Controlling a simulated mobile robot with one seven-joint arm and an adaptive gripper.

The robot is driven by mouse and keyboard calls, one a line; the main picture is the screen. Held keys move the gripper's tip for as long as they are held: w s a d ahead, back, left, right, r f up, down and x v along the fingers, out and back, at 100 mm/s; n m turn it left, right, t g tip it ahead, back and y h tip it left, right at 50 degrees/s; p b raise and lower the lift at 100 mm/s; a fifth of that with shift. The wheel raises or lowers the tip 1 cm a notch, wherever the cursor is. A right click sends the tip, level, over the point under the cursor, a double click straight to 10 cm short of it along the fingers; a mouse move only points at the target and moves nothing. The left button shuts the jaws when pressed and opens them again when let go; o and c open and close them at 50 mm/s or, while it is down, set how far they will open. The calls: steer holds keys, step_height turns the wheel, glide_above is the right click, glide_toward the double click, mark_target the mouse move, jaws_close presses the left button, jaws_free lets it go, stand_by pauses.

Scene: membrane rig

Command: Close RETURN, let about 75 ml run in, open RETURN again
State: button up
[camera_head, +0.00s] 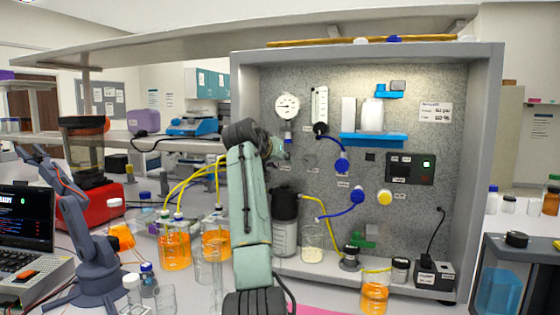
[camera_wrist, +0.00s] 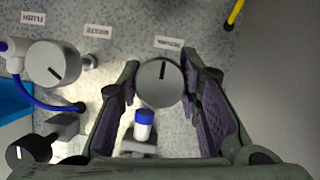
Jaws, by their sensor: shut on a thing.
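In the wrist view, a round grey knob (camera_wrist: 158,84) with a black pointer line sits on the speckled panel below a label that appears upside down and reads like RETURN (camera_wrist: 168,42). Its pointer points up in the picture. My gripper (camera_wrist: 160,90) has one finger on each side of this knob and is shut on it. In the head view, my gripper (camera_head: 282,150) is at the panel's left part, and my arm partly hides that area. A clear vessel with a black top (camera_head: 285,230) stands on the rig floor below; its fill level cannot be read.
A second grey knob (camera_wrist: 55,64) labelled FLUSH sits left of the held one. A blue-capped part (camera_wrist: 144,125) is close below. The panel (camera_head: 330,180) carries a gauge (camera_head: 287,106), tubes and a display (camera_head: 410,168). Beakers with orange liquid (camera_head: 174,250) stand left of my arm.

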steer(key=o, duration=1.2)
steer(key=shift+s, duration=0.1)
steer(key=v, duration=1.1)
steer(key=shift+s+a+r, duration=0.15)
steer(key=shift+s, duration=0.15)
